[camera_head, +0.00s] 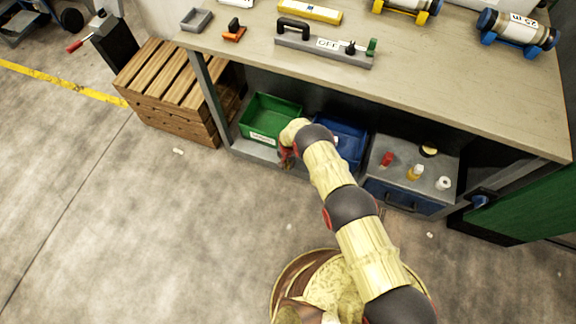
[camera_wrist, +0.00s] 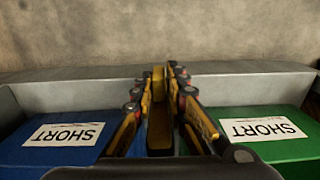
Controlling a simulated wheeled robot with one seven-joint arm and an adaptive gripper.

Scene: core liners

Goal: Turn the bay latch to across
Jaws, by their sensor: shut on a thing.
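My gripper (camera_wrist: 159,74) is shut on a narrow yellow piece, which I take to be the bay latch (camera_wrist: 159,125). The piece runs lengthwise up the wrist view, between the blue and green bins. Its pivot is hidden, and I cannot tell its exact angle. In the camera_head view my gripper (camera_head: 287,158) is low at the shelf front, by the right front of the green bin; my wrist hides the latch there.
The green bin (camera_head: 264,136) and blue bin (camera_head: 351,133) sit under the workbench (camera_head: 450,80). Both bear SHORT labels in the wrist view. A grey drawer unit (camera_head: 405,177) with small items stands right. A wooden crate (camera_head: 170,117) stands left. The floor in front is mostly clear.

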